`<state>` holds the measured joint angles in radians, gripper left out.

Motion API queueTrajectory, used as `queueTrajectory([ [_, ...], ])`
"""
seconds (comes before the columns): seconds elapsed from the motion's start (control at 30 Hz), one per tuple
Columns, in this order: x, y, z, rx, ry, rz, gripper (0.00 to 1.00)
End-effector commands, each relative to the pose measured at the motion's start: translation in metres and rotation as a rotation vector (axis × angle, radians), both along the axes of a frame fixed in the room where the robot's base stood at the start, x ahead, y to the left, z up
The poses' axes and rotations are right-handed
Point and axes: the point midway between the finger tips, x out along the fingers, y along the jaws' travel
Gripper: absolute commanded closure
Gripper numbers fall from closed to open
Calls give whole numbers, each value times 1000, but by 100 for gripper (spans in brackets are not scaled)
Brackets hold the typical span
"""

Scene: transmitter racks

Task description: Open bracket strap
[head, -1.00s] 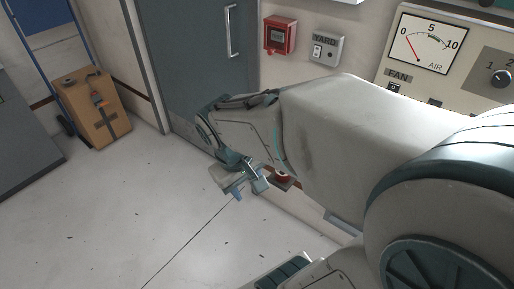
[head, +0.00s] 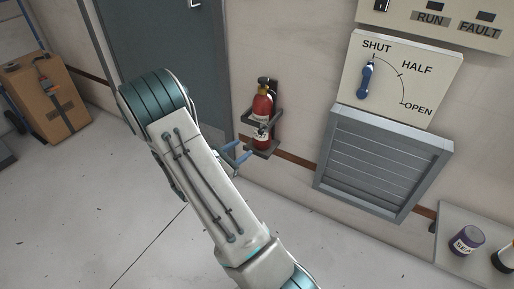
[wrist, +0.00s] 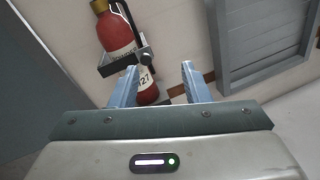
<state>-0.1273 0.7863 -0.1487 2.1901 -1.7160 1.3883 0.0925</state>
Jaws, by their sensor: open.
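A red fire extinguisher (head: 262,104) stands upright in a dark wall bracket (head: 268,153) beside the door. The dark bracket strap (head: 247,121) runs around the front of its body and appears closed. In the wrist view the extinguisher (wrist: 114,32) looks tilted, with the strap (wrist: 116,64) across it and a dark latch piece at its right side. My gripper (head: 237,153) is open and empty, its blue fingers pointing toward the bracket from below left. In the wrist view my gripper (wrist: 158,68) shows a gap between the fingertips; the left finger overlaps the lower extinguisher. Contact cannot be told.
A louvred grey vent (head: 378,165) and a SHUT/HALF/OPEN lever panel (head: 400,80) are right of the extinguisher. A shelf (head: 450,225) at lower right holds a purple can (head: 466,241). A grey door (head: 150,45) and cardboard box (head: 45,95) are left. The floor is mostly clear.

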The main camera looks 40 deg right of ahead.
Motion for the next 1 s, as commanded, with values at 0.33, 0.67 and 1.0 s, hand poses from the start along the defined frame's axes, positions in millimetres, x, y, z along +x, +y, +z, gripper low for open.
queueTrajectory([
  [0.33,25,-3,-46,-74,71,129,57],
  [0.67,45,-63,-47,-74,68,126,57],
  [1.0,63,-116,-46,-72,69,127,57],
])
